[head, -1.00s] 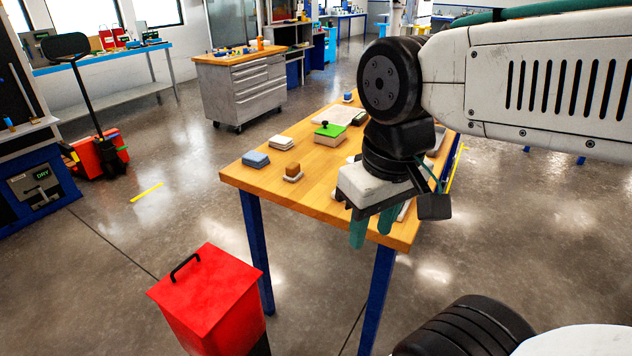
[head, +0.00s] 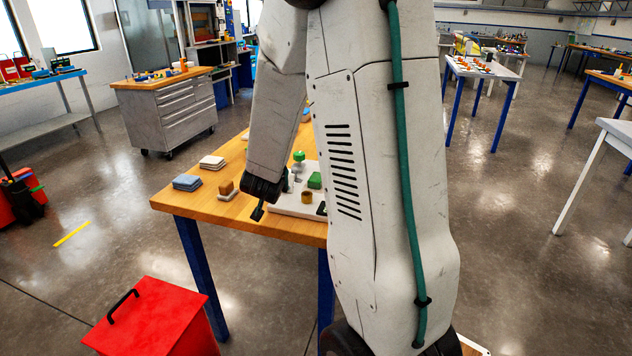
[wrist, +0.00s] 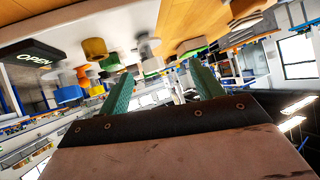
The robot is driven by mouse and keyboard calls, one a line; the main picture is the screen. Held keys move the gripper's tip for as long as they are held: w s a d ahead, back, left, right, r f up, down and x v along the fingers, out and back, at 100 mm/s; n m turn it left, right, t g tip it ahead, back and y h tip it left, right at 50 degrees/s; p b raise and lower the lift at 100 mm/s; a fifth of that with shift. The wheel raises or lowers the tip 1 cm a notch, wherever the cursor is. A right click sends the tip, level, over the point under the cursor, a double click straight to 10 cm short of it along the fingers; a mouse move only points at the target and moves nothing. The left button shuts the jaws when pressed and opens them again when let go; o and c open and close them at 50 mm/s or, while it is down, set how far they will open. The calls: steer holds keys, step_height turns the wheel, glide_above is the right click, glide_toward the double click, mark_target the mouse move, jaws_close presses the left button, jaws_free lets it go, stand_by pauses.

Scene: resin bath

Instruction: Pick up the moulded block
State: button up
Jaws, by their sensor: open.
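I cannot tell for certain which piece is the moulded block. A small brown block (head: 226,187) sits on a white pad at the left of the wooden table (head: 178,206) in the head view. A green block (head: 314,181) and a gold round piece (head: 307,197) are on a white tray (head: 285,209), partly hidden by my arm. In the wrist view my gripper (wrist: 163,88) is open, its two teal fingers spread and nothing seen between them. Several coloured pieces, including a yellow one (wrist: 95,48), appear tilted beyond the fingers.
Blue pads (head: 187,182) and white pads (head: 212,162) lie on the table's left part. A red bin (head: 155,318) stands in front of it. A sign reading OPEN (wrist: 35,57) shows in the wrist view. A drawer cabinet (head: 168,112) stands behind, with open floor between.

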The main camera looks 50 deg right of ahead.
mark_target(314, 182)
steer(key=s+d+f+g+h, duration=0.1)
steer(key=d, duration=0.1)
steer(key=s+d+f+m+g+h, duration=0.1)
steer(key=d, duration=0.2)
steer(key=s+d+f+m+h, duration=0.1)
steer(key=s+d+h, duration=0.1)
steer(key=shift+d+f+g, duration=0.1)
steer(key=shift+d+g, duration=0.15)
steer(key=shift+g, duration=0.15)
steer(key=x, duration=0.7)
steer(key=shift+s+d+f, duration=0.1)
steer(key=shift+d, duration=0.2)
steer(key=c, duration=1.1)
